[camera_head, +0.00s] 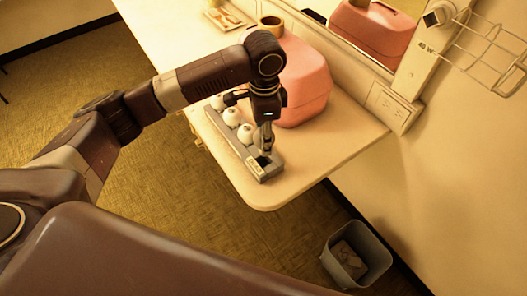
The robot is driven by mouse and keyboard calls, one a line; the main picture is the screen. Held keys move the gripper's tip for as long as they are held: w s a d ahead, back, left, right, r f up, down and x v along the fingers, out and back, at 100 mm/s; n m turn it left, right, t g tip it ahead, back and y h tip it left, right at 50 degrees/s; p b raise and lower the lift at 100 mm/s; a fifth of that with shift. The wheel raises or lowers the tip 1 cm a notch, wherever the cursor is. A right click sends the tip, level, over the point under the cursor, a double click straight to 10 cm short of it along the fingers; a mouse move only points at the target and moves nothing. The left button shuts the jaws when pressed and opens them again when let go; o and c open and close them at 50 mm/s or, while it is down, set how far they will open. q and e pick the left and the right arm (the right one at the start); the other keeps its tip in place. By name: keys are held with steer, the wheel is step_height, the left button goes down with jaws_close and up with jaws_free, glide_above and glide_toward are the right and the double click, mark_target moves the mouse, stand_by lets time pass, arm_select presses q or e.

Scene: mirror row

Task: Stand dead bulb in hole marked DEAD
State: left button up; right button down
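A long grey rack (228,142) lies along the left edge of the counter. Several white round bulbs (246,133) stand in a row in it. A pale label (256,166) is on its near end, too small to read. A dark hole or recess shows beside the label. My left gripper (265,148) points down at this near end, just right of the nearest white bulb. Its fingers are small and dark, and I cannot tell whether they are shut on a bulb. My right gripper is out of view.
A pink case (305,80) stands close behind my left gripper, with a brown roll (271,24) beyond. A mirror, wall outlet (390,106) and wire rack (490,50) are on the right wall. The counter's near right corner is clear. A grey bin (355,256) stands on the floor.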

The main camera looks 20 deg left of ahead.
arm_select(q)
step_height(320, 180, down, 8)
steer(key=shift+r+p, duration=0.25)
steer(key=shift+p, duration=0.05)
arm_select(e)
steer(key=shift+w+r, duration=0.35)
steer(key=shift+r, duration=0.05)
arm_select(q)
steer(key=o, duration=1)
steer(key=shift+c, duration=0.2)
step_height(320, 180, up, 12)
steer(key=shift+r+b, duration=0.1)
steer(key=shift+b, duration=0.75)
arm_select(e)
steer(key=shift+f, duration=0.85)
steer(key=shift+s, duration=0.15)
